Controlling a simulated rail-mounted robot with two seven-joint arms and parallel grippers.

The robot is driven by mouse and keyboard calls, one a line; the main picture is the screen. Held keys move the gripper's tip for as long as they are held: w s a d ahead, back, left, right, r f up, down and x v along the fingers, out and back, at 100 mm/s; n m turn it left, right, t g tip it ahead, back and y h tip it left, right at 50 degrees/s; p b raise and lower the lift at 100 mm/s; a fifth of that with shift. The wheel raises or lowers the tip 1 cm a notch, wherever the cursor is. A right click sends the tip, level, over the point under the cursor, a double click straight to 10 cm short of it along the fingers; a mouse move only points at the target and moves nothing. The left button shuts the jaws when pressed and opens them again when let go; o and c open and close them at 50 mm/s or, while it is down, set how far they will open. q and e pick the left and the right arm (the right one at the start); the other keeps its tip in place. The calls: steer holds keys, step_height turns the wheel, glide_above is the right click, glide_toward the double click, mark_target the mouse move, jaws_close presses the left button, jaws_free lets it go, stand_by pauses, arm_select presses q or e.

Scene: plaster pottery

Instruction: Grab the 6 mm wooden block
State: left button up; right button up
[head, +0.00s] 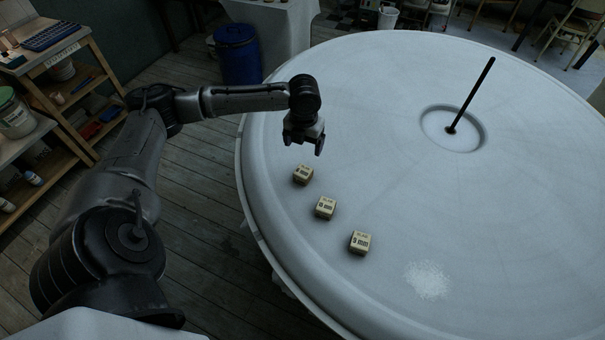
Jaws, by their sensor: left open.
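Three small wooden blocks with dark printed labels stand in a slanting row near the left edge of the round white table. The far block (303,175) has a one-digit mm label, perhaps 6 mm, but its digit is too small to read surely. The middle block (325,208) has a mm label with an unclear number. The near block (360,243) seems to read 9 mm. My left gripper (304,145) is open and empty, pointing down above the table, just beyond the far block and apart from it. My right gripper is out of view.
The round white table (400,90) has a raised rim. A dark upright rod (472,92) stands in its round recess. A patch of white powder (427,280) lies right of the near block.

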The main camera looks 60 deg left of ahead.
mark_target(303, 171)
arm_select(q)
steer(key=shift+m, duration=0.7)
step_height(303, 171, down, 8)
steer(key=shift+f+b, duration=0.15)
steer(key=shift+b, duration=0.15)
steer(key=shift+s+d+f, duration=0.1)
steer(key=shift+s+f, duration=0.05)
steer(key=shift+f, duration=2.65)
steer(key=c, duration=1)
steer(key=shift+r, duration=0.15)
